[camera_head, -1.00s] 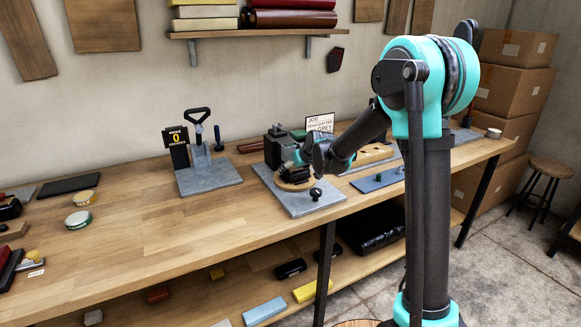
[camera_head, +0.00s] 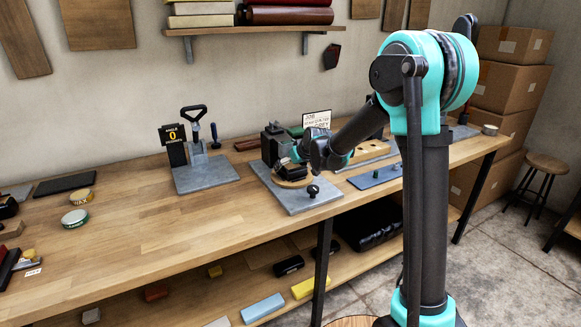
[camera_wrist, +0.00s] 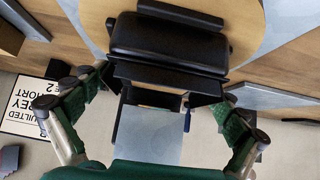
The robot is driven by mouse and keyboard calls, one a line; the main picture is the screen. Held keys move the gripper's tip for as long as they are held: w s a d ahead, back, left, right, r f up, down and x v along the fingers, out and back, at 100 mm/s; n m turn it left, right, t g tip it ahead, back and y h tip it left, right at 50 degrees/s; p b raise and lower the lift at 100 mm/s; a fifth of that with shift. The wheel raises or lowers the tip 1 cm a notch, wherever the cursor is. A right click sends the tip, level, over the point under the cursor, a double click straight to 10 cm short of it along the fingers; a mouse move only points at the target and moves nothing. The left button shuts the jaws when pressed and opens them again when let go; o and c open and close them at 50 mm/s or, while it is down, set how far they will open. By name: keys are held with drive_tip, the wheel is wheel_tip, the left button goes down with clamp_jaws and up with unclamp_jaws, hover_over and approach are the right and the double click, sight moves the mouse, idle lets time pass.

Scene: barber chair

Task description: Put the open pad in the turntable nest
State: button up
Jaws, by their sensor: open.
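The pad (camera_wrist: 168,43), a black padded block with a dark strip along its far side, lies over the round wooden turntable (camera_wrist: 250,30) in the wrist view. The turntable's pale disc also shows in the head view (camera_head: 293,183), on a grey base plate. My gripper (camera_wrist: 155,108) is open, its green fingers spread to either side, apart from the pad's near edge. In the head view my gripper (camera_head: 304,150) is just above and behind the disc. The nest is not clearly visible, so I cannot tell how the pad sits in it.
A dark block-shaped fixture (camera_head: 273,143) stands close left of my gripper. A black knob (camera_head: 313,191) rises from the plate's front. A job card (camera_head: 317,124) stands behind.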

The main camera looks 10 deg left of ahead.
drive_tip(key=v, duration=1.1)
drive_tip(key=shift+s+d+r, duration=0.2)
drive_tip(key=shift+s, duration=0.05)
drive_tip(key=s+d+f+m+g+h, duration=0.1)
drive_tip(key=s+d+f+m, duration=0.1)
drive_tip(key=s+d+f, duration=0.3)
drive_tip(key=s+d+f+m+g+h, duration=0.1)
drive_tip(key=s+d+f+m+h, duration=0.1)
drive_tip(key=s+d+f, duration=0.4)
drive_tip(key=s+d+f+m+g+h, duration=0.1)
drive_tip(key=s+d+f, duration=0.5)
drive_tip(key=s+d, duration=0.7)
drive_tip(key=s+m+h, duration=0.1)
drive_tip(key=s, duration=0.6)
drive_tip(key=shift+m, duration=0.4)
drive_tip(key=shift+d, duration=0.15)
drive_tip(key=shift+c, duration=0.5)
